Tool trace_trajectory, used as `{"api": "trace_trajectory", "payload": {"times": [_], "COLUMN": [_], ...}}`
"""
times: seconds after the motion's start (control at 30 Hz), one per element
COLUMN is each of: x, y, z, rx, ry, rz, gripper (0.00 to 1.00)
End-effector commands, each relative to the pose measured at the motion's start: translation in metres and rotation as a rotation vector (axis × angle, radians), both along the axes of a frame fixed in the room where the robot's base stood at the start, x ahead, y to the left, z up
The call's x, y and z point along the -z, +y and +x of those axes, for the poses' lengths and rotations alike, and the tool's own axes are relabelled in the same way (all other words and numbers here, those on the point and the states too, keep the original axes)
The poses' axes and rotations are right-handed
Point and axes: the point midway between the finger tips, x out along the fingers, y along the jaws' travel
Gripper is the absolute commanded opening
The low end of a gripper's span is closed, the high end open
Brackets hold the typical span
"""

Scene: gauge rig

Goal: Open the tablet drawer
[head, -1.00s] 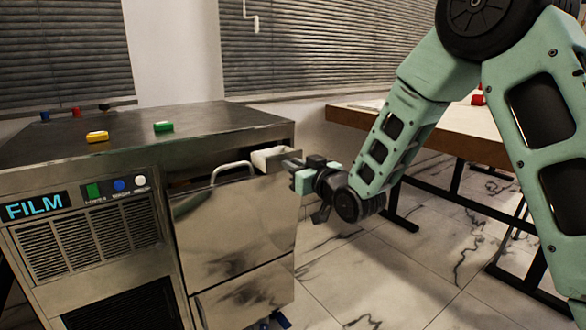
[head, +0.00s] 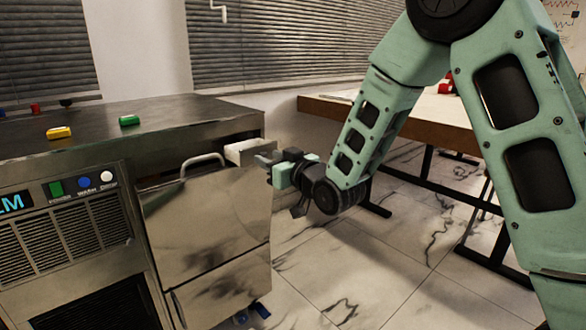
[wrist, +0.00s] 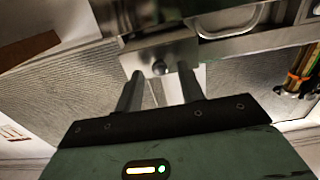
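The small drawer (head: 247,151) is a pale box at the top right of the FILM cabinet's front, and it juts out a little there. I take it for the tablet drawer. My gripper (head: 264,160) is close in front of the drawer. The fingers do not visibly touch the knob.
A large steel door (head: 207,222) with a bar handle (head: 203,160) sits left of the drawer. Yellow (head: 59,132) and green (head: 129,120) blocks lie on the cabinet top. A wooden table (head: 400,118) stands behind my arm. Marble floor right of the cabinet is open.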

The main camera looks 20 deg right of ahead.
Motion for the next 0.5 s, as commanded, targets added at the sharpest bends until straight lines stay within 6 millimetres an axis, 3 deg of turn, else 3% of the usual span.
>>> {"api": "trace_trajectory", "payload": {"times": [0.37, 0.5], "x": [-0.001, 0.005], "y": [-0.025, -0.026], "z": [-0.075, -0.078], "rx": [0.002, -0.004], "ry": [0.003, -0.007], "rz": [-0.001, 0.002], "gripper": [0.39, 0.39]}}
